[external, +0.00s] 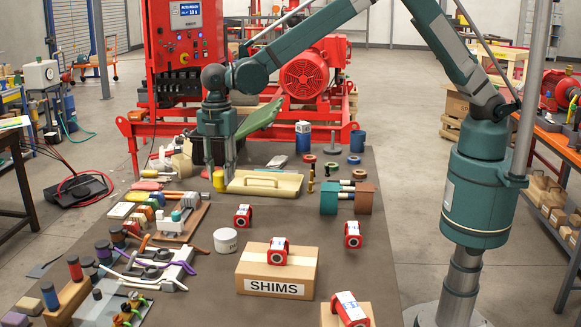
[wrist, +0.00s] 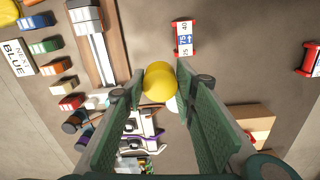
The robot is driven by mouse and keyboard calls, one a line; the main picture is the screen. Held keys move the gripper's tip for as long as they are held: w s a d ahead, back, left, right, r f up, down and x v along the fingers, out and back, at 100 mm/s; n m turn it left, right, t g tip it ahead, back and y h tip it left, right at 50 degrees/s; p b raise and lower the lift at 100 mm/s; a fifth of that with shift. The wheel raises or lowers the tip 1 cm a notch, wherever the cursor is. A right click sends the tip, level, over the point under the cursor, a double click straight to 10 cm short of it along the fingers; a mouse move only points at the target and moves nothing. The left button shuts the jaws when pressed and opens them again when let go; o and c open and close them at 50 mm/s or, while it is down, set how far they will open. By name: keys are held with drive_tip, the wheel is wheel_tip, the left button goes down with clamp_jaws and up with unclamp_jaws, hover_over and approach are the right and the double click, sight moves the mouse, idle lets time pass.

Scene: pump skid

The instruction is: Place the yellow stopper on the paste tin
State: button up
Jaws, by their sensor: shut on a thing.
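The yellow stopper (external: 218,180) is between the fingers of my gripper (external: 219,172), which is shut on it. In the wrist view the stopper (wrist: 159,82) shows as a yellow round shape between the two green fingers. A small white round tin (external: 225,240), apparently the paste tin, stands upright on the grey table, nearer the camera than my gripper. In the wrist view a white edge (wrist: 172,104), probably this tin, shows behind the stopper and is mostly hidden. The stopper is held above the table, apart from the tin.
A cream tray with a handle (external: 264,183) lies beside my gripper. A SHIMS box (external: 277,273) carries a red-and-white part to the tin's right. A wooden board (external: 170,222) and tools crowd the left. Bare table surrounds the tin's near side.

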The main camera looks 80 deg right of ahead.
wheel_tip(320, 180, up, 2)
drive_tip(key=r, duration=0.1)
hover_over(225, 233)
drive_tip(key=shift+f+m, duration=0.25)
drive_tip(key=shift+m, duration=0.15)
wheel_tip(225, 233, down, 6)
drive_tip(key=shift+f, duration=0.15)
drive_tip(key=shift+f, duration=0.1)
drive_tip(key=shift+f, duration=1.75)
drive_tip(key=shift+f, duration=0.15)
drive_tip(key=o, duration=0.9)
